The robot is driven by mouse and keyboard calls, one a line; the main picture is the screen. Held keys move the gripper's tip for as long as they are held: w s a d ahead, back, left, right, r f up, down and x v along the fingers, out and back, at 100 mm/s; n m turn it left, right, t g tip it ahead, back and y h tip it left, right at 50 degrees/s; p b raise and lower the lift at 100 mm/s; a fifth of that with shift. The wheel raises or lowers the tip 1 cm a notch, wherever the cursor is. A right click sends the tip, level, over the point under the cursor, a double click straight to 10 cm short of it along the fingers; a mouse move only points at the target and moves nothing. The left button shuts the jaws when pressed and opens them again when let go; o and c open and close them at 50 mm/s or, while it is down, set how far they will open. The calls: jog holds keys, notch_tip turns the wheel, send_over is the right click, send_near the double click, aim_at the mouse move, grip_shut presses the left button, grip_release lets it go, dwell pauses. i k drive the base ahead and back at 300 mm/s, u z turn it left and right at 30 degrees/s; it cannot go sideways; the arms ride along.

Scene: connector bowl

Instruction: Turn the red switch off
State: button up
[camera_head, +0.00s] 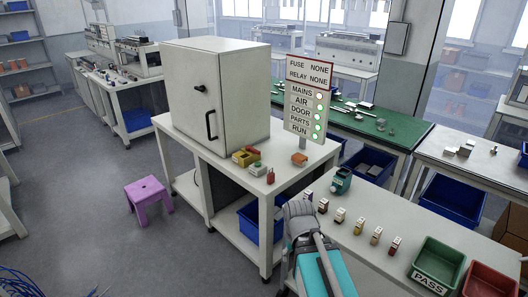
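On the white bench (215,179) with the grey cabinet, a yellow box with a red part on top (245,157) stands in front of the cabinet. A small upright red piece (270,176) stands to its right near the bench edge. Which of these red parts is the switch, and its position, is too small to tell. My arm reaches up from the bottom centre, to the right of and in front of this bench. No gripper fingers can be made out, and nothing of mine touches the red parts.
The cabinet (218,95) is closed. The right bench holds a dark teal object (341,180), several small blocks, a green PASS bin (438,262) and a red bin (490,282). A purple stool (149,192) stands left.

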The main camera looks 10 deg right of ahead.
aim_at(249, 147)
jog(key=u, duration=0.1)
jog(key=i, duration=0.95)
jog(key=z, duration=0.05)
